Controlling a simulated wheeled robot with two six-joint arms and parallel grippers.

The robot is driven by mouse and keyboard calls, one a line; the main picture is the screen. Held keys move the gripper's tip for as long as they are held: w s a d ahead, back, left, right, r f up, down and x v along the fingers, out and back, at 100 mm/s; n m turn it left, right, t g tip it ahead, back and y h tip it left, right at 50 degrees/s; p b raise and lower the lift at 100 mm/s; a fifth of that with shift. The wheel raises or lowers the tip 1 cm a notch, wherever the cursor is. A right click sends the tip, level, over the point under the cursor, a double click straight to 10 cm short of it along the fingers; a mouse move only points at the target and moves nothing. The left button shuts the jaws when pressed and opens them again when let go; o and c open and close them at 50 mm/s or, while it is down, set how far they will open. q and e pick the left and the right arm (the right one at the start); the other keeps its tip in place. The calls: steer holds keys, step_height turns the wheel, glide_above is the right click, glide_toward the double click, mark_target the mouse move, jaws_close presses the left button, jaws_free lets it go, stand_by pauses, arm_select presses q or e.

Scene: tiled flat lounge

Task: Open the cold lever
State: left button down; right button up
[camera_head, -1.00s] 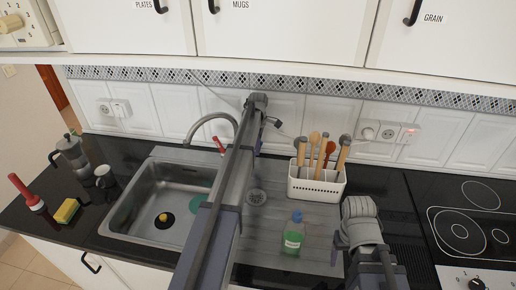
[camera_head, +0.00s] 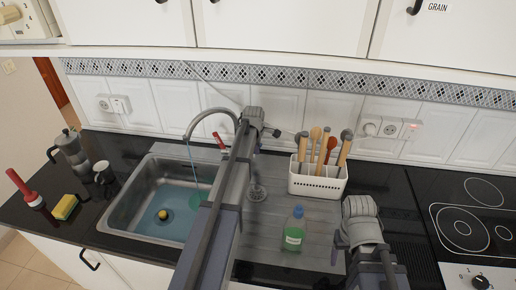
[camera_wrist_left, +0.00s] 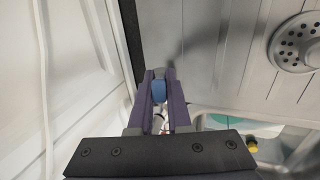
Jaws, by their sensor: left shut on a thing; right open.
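The blue cold lever (camera_wrist_left: 159,91) shows in the left wrist view between the fingertips of my left gripper (camera_wrist_left: 158,80), which is shut on it. In the head view my left arm hides most of this lever and gripper. The red lever (camera_head: 219,140) stands beside the tap. The curved metal tap (camera_head: 208,112) has a thin stream of water running from its spout into the sink (camera_head: 130,205), and bluish water covers the basin floor. My right gripper (camera_head: 338,250) is open and empty above the right side of the drainboard.
A green soap bottle (camera_head: 293,238) stands on the drainboard near my right gripper. A moka pot (camera_head: 70,151), mug (camera_head: 103,172), sponge (camera_head: 65,207) and red-handled plunger (camera_head: 27,190) sit left of the sink.

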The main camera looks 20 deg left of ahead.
arm_select(q)
steer(key=shift+s+d+f+t+b, duration=0.15)
steer(key=shift+s+f+t+b, duration=0.25)
steer(key=shift+s+t+b, duration=0.3)
arm_select(e)
step_height(320, 180, down, 2)
arm_select(q)
steer(key=shift+t+y+b, duration=0.3)
steer(key=shift+t, duration=0.1)
arm_select(e)
steer(key=shift+f, duration=0.3)
arm_select(q)
steer(key=c, duration=0.9)
jaws_free()
steer(key=shift+w+r, duration=0.1)
steer(key=shift+o, duration=0.2)
steer(key=p+v, duration=0.6)
steer(key=v, duration=0.1)
steer(key=shift+s+r+p, duration=0.25)
steer(key=shift+r+p, duration=0.05)
steer(key=shift+r, duration=0.05)
arm_select(e)
step_height(320, 180, up, 7)
steer(key=shift+f, duration=0.2)
